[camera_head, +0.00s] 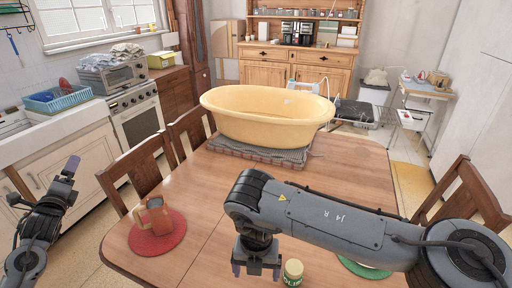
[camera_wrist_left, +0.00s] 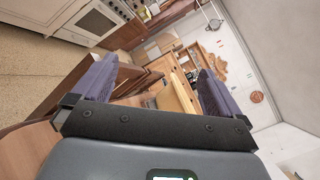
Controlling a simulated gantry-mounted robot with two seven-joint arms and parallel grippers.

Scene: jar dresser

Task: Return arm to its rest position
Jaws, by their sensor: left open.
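My left gripper (camera_head: 70,168) is raised at the left edge of the head view, beside the table and in front of the counter. In the left wrist view its two purple-grey fingers (camera_wrist_left: 155,85) stand wide apart with nothing between them. My right arm reaches in from the right across the table. My right gripper (camera_head: 257,271) points down over the front of the table, its two fingers apart and no object seen between them. A small jar with a pale lid (camera_head: 293,272) stands just right of it. Whether they touch is unclear.
The wooden table (camera_head: 205,190) holds a yellow tub (camera_head: 265,120) on a grey woven mat, and a brown mug (camera_head: 157,215) on a red mat (camera_head: 168,236). A green-rimmed plate (camera_head: 365,270) is partly under my right arm. Chairs (camera_head: 140,172) stand around the table.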

